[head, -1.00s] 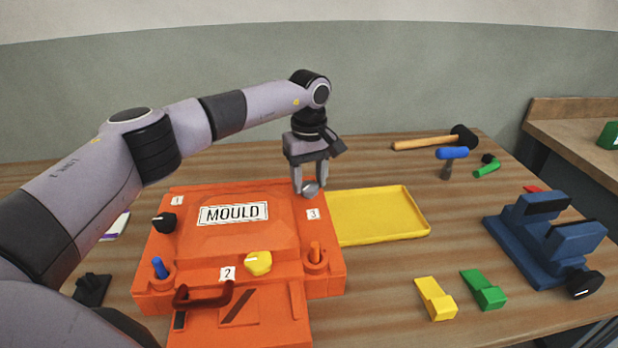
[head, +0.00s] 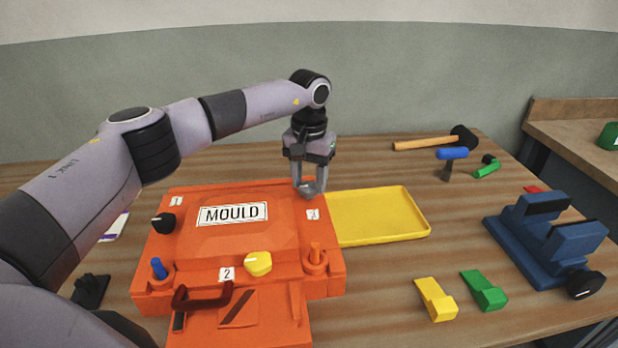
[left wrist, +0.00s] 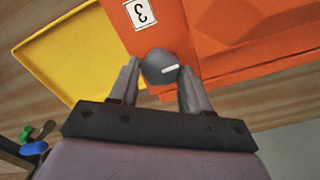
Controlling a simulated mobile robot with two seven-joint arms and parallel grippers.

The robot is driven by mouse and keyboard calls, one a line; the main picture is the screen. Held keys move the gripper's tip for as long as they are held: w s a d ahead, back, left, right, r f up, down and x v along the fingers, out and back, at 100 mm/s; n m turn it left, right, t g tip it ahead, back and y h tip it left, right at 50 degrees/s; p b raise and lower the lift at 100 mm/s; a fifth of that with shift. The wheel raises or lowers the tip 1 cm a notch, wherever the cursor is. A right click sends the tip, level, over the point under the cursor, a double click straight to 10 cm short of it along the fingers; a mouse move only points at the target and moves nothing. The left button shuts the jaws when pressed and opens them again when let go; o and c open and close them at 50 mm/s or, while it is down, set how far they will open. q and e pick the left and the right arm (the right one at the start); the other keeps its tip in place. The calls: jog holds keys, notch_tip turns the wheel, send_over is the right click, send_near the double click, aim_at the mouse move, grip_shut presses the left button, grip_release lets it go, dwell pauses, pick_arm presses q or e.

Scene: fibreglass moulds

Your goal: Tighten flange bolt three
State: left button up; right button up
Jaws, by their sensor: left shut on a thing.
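The orange mould (head: 190,235) lies on the table with number labels 1, 2 and 3 on its flange. Flange bolt three is a grey knob (left wrist: 160,68) with a white mark, beside the label 3 (left wrist: 139,13) in the left wrist view. My left gripper (head: 311,192) points down at the mould's back right corner; in the left wrist view its two fingers (left wrist: 155,78) are shut on the grey knob. A black knob (head: 163,223) is by label 1 and a yellow knob (head: 258,263) by label 2. My right gripper is not in view.
A yellow tray (head: 415,233) lies right of the mould, close to the gripper. A blue vise (head: 530,245), yellow and green wedges (head: 484,290), a mallet (head: 425,143) and a blue-headed hammer (head: 452,153) are farther right. Table between tray and wedges is clear.

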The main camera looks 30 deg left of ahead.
aim_at(309, 183)
pick_arm(q)
jog(key=shift+w+r+m, duration=0.1)
jog(key=shift+r+m, duration=0.05)
jog(key=shift+m, duration=0.25)
jog(key=o, duration=1.1)
jog(key=shift+c, duration=0.2)
notch_tip(309, 183, up, 7)
jog(key=shift+b, duration=0.45)
